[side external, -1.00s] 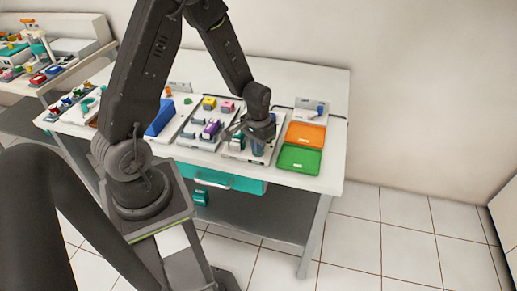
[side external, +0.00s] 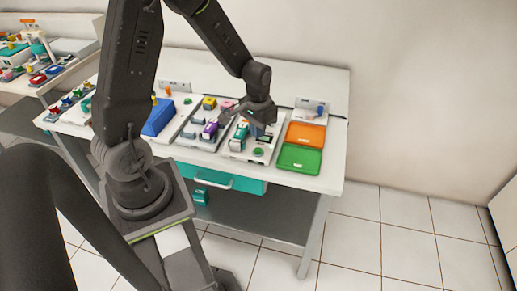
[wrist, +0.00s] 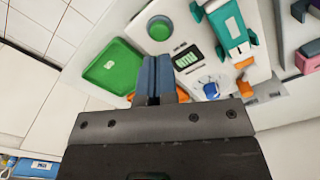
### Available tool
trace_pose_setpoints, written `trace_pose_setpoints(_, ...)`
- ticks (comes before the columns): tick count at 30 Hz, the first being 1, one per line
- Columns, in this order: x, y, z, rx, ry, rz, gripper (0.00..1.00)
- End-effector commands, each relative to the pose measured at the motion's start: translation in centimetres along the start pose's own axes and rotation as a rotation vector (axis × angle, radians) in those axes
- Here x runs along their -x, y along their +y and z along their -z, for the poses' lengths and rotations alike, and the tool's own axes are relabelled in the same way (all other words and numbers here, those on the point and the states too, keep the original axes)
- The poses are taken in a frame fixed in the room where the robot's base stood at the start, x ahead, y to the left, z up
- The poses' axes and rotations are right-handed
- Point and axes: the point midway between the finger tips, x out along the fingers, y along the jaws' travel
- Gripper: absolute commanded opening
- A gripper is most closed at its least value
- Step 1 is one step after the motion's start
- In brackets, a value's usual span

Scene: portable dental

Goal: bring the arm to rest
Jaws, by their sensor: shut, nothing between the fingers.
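My gripper (wrist: 154,78) is shut, with its blue-grey fingers together and nothing between them. In the wrist view the fingertips hang over a white device with a small dark display (wrist: 186,60), a round green button (wrist: 159,28) and a blue knob (wrist: 210,89). In the side view my gripper (side external: 243,108) is above that white device (side external: 258,158), beside a teal piece (side external: 239,136) that stands on it. The teal piece also shows at the upper right of the wrist view (wrist: 228,27). I cannot tell the exact height of the fingertips.
A green tray (side external: 299,158) and an orange tray (side external: 306,135) lie to the right. A white box (side external: 312,110) stands behind the trays. The air above the trays is free.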

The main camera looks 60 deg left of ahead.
Motion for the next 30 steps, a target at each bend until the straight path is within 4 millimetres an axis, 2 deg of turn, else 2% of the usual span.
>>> trace_pose_setpoints(6, 1.2, 0.0, 0.0, 0.000, 0.000, 0.000, 0.00)
trace_pose_setpoints(17, 1.6, 0.1, 0.0, -0.003, 0.007, 0.001, 0.00)
trace_pose_setpoints(20, 3.3, 0.8, -0.3, -0.018, 0.037, 0.003, 0.00)
trace_pose_setpoints(23, 6.3, 2.1, -1.1, -0.045, 0.089, 0.005, 0.00)
trace_pose_setpoints(30, 14.0, 5.6, -5.6, -0.128, 0.245, -0.003, 0.00)
